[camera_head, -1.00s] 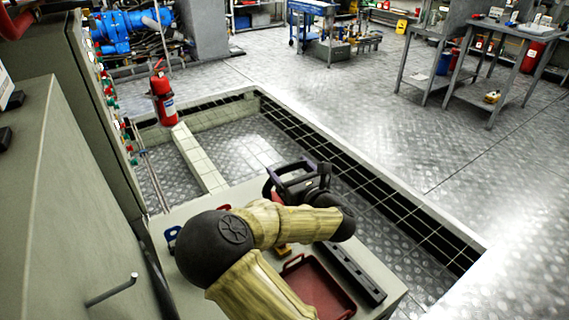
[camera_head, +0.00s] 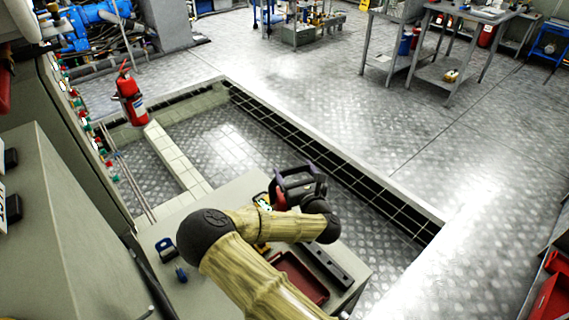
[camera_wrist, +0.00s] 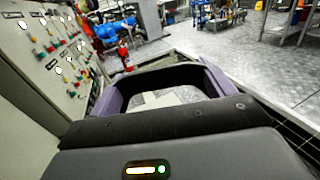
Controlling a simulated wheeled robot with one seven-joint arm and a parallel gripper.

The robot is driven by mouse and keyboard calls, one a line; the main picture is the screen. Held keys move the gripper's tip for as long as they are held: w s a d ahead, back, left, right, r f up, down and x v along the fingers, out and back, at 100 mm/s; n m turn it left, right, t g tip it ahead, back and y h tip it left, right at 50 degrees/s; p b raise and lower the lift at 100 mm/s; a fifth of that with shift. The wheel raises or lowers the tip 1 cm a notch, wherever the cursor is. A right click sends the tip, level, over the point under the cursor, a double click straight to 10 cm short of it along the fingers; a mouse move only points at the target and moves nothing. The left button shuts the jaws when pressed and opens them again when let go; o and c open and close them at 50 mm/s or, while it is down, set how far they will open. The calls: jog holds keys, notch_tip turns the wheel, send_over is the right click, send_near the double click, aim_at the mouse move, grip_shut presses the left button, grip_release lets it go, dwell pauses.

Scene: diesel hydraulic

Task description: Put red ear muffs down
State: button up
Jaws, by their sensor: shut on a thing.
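My gripper (camera_head: 282,178) is in the upper right part of the worktop area in the head view, with its dark body and purple-grey fingers. A small red part (camera_head: 279,200) shows beside the fingers, partly covered by my gripper and arm; it looks like the red ear muffs, held in the shut gripper. Their full shape is hidden. In the wrist view my gripper (camera_wrist: 165,72) forms a closed-looking dark loop, and no red ear muffs can be made out between the fingers.
Below my arm is a grey worktop (camera_head: 222,200) with a red tray (camera_head: 303,283), a dark bar (camera_head: 328,264), a blue padlock-like item (camera_head: 165,249) and a small blue item (camera_head: 181,274). A tall grey cabinet (camera_head: 60,215) stands close on the left. A red extinguisher (camera_head: 131,98) stands beyond.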

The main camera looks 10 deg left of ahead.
jog(key=s+d+r+m+h+p, duration=0.2)
jog(key=d+r+h+p, duration=0.1)
jog(key=d+p, duration=0.4)
jog(key=s+d+r+m+t+h+p, duration=0.1)
jog(key=d+r+m+h+p, duration=0.1)
jog(key=d+r+p, duration=0.3)
jog(key=s+d+r+m+t+h+p, duration=0.1)
jog(key=s+d+r+h+p, duration=0.1)
jog(key=d+p, duration=0.9)
notch_tip(320, 180, up, 2)
jog(key=h+p, duration=0.1)
jog(key=p, duration=0.2)
jog(key=shift+s+m+h, duration=0.35)
jog(key=shift+m+h, duration=0.05)
jog(key=shift+d+f, duration=0.1)
